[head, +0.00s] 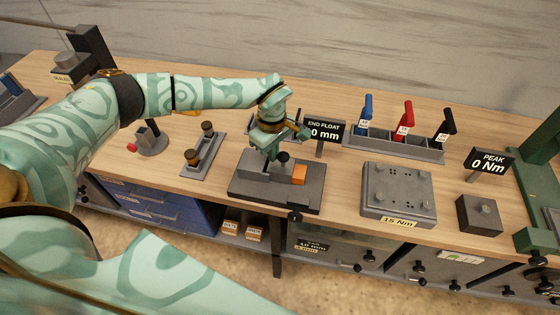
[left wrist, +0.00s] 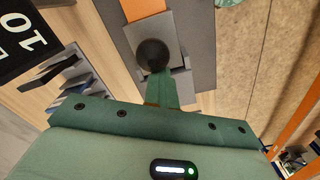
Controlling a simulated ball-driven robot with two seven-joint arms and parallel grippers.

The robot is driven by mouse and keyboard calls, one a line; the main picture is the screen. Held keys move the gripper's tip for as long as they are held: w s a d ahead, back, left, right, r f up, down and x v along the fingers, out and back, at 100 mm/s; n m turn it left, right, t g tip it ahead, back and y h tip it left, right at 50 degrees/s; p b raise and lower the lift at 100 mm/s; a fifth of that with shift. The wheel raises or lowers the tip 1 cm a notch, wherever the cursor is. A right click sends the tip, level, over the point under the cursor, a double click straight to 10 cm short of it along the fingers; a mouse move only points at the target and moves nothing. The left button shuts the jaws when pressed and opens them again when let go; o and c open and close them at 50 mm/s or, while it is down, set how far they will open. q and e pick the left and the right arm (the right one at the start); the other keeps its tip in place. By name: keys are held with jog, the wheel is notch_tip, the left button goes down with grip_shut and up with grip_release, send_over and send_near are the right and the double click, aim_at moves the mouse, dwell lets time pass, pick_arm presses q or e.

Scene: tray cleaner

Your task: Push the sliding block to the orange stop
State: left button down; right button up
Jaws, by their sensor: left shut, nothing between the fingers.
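My left gripper (head: 276,153) is shut and empty, pointing down over the dark fixture base (head: 252,190). The sliding block (head: 281,168) is grey with a round black knob (head: 284,157); the gripper partly covers it in the head view. The orange stop (head: 300,175) sits on the base, to the right of the block. In the left wrist view the closed green fingers (left wrist: 162,90) are right beside the knob (left wrist: 152,54); I cannot tell if they touch. There the orange stop (left wrist: 143,9) lies beyond the grey block (left wrist: 156,32). My right gripper is not in view.
An END FLOAT sign (head: 325,131) stands behind the fixture. A twin-post fixture (head: 203,150) is to the left. A 15 Nm plate (head: 399,190) is to the right. Colored tools stand in a rack (head: 395,147) behind. Bare wood surrounds the base.

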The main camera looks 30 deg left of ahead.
pick_arm(q)
jog(key=shift+s+d, duration=0.1)
dwell(0.3)
jog(key=shift+s+a+p, duration=0.15)
jog(key=shift+a+p, duration=0.2)
jog(key=shift+a, duration=0.5)
jog(key=shift+r, duration=0.1)
notch_tip(320, 180, up, 8)
jog(key=p, duration=0.7)
jog(key=shift+a, duration=0.1)
